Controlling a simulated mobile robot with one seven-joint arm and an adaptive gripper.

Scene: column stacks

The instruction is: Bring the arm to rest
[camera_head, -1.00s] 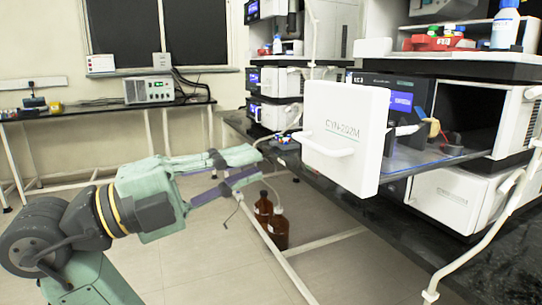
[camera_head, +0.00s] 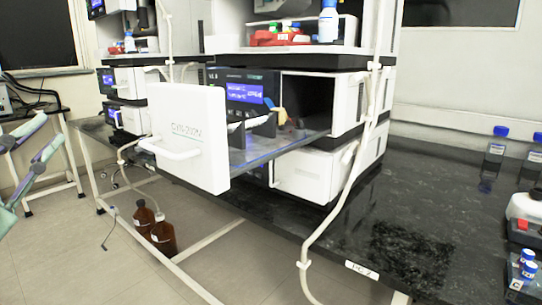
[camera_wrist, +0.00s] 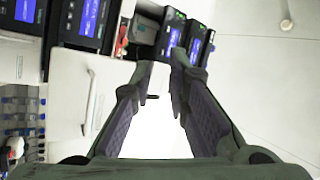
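My gripper (camera_head: 40,140) shows at the left edge of the head view, with its two green and purple fingers apart and nothing between them. Most of the arm is cut off by the picture edge. In the wrist view the fingers (camera_wrist: 158,92) reach forward with a clear gap between the tips. The gripper is in front of the bench, left of the pulled-out drawer with its white front (camera_head: 190,138), and appears apart from it.
The drawer juts over the black bench (camera_head: 400,220). Stacked instruments (camera_head: 320,100) stand behind it. A white pipe (camera_head: 345,190) runs down past the bench. Brown bottles (camera_head: 162,236) stand on the floor below. Blue-capped bottles (camera_head: 495,150) stand at right. Floor at lower left is clear.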

